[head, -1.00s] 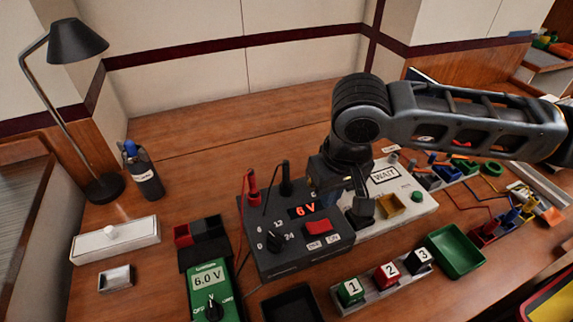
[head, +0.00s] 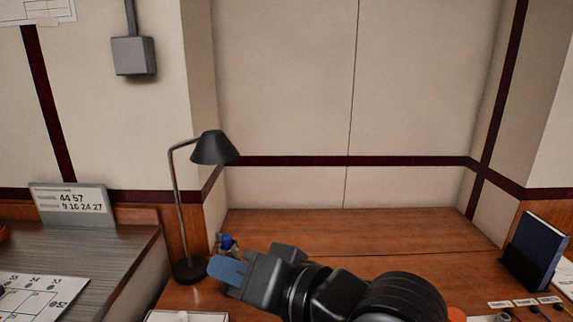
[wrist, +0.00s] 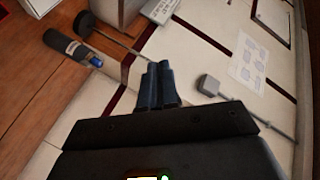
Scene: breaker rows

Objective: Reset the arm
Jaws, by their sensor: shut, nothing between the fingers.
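My gripper (head: 222,270) is in the lower middle of the head view, raised above the wooden bench and pointing left. Its blue-grey fingers are together with nothing between them. In the wrist view the closed fingers (wrist: 159,84) point up the picture toward the wall and the lamp. My black arm comes in from the bottom right of the head view. The power unit, meter and numbered blocks are outside the present head view.
A black desk lamp (head: 214,148) stands behind the gripper. A blue-capped bottle (head: 227,242) is partly hidden by it. A dark blue binder (head: 540,250) stands at the right. A grey wall box (head: 133,56) hangs upper left. The back of the bench (head: 330,232) is clear.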

